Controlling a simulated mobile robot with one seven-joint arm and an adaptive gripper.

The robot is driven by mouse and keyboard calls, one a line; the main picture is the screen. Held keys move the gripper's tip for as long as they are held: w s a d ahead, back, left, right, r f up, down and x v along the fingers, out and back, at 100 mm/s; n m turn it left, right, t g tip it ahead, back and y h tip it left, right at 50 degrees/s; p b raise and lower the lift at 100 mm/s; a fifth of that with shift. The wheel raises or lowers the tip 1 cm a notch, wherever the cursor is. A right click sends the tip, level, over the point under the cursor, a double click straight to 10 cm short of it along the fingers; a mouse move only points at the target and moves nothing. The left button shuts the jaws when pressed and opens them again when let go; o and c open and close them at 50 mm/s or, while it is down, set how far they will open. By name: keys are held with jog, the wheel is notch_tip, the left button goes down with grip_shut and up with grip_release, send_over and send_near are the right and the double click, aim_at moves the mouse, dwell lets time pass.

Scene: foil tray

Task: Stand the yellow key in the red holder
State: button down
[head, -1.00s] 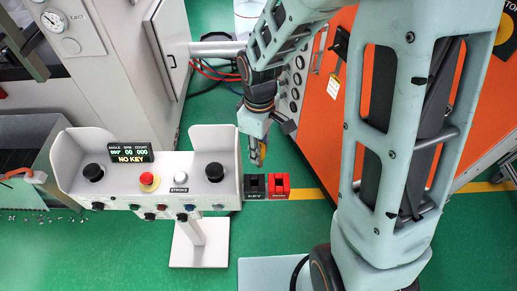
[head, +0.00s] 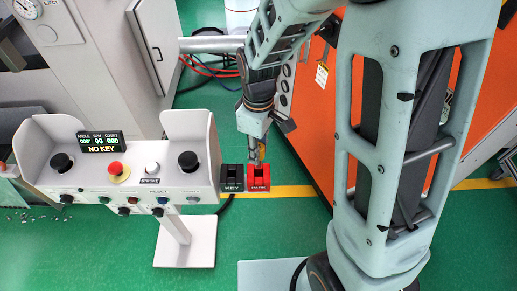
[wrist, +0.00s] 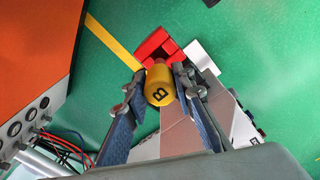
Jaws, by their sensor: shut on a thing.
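The yellow key (wrist: 160,85), a round head marked "B", is gripped between the two fingers of my gripper (wrist: 159,78) in the wrist view. In the head view my gripper (head: 257,158) is right over the red holder (head: 259,185), with a bit of yellow at its fingers. The red holder (wrist: 154,45) also shows just beyond the key's head in the wrist view. The key's lower part is hidden, so I cannot tell whether it is in the slot.
A black holder labelled KEY (head: 232,185) sits directly left of the red one, beside the white control console (head: 130,183). The console's display (head: 101,142) reads NO KEY. An orange cabinet (head: 318,130) stands close behind on the right.

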jog(key=shift+f+b, duration=2.5)
jog(key=shift+f, duration=0.9)
jog(key=c, duration=1.5)
grip_release()
jog(key=shift+c, duration=0.2)
jog(key=shift+r, duration=0.1)
notch_tip(320, 180, up, 12)
jog(key=shift+f, duration=0.1)
